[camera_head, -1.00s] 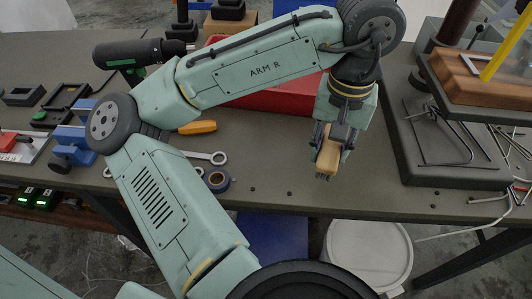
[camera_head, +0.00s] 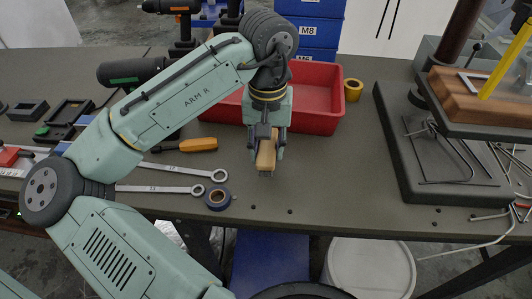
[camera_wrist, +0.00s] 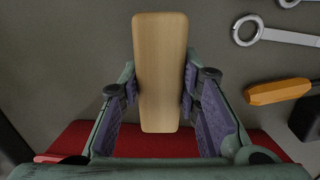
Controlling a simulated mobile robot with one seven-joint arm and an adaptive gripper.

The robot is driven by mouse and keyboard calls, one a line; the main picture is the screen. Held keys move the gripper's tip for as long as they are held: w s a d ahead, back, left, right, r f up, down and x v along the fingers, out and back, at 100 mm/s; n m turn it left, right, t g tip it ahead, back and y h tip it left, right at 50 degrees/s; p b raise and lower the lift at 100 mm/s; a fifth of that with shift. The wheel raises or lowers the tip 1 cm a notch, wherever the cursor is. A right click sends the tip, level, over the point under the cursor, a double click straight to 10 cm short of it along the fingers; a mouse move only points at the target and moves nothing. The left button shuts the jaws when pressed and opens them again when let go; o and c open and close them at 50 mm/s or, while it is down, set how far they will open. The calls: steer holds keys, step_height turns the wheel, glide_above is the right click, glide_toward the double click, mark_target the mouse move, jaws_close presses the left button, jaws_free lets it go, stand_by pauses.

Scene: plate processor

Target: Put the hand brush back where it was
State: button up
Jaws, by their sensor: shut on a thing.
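The hand brush (camera_head: 265,156) has a pale wooden body with dark bristles underneath. My gripper (camera_head: 266,150) is shut on it, with one finger on each long side. In the wrist view the brush (camera_wrist: 160,75) lies lengthwise between the two fingers (camera_wrist: 160,92). In the head view the brush is over the grey bench top, just in front of the red bin; I cannot tell whether its bristles touch the bench. The bristles are hidden in the wrist view.
A red bin (camera_head: 318,125) stands behind my gripper. Blue tape (camera_head: 217,197), wrenches (camera_head: 160,189) and an orange-handled screwdriver (camera_head: 196,145) lie to the left. Bench between brush and stand is clear.

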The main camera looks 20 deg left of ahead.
mark_target(266, 157)
steer(key=shift+w+a+f, duration=0.1)
steer(key=shift+w+a, duration=0.05)
steer(key=shift+a, duration=0.1)
steer(key=shift+f, duration=1.7)
steer(key=shift+f, duration=0.2)
steer(key=o, duration=1.1)
steer(key=shift+r, duration=0.1)
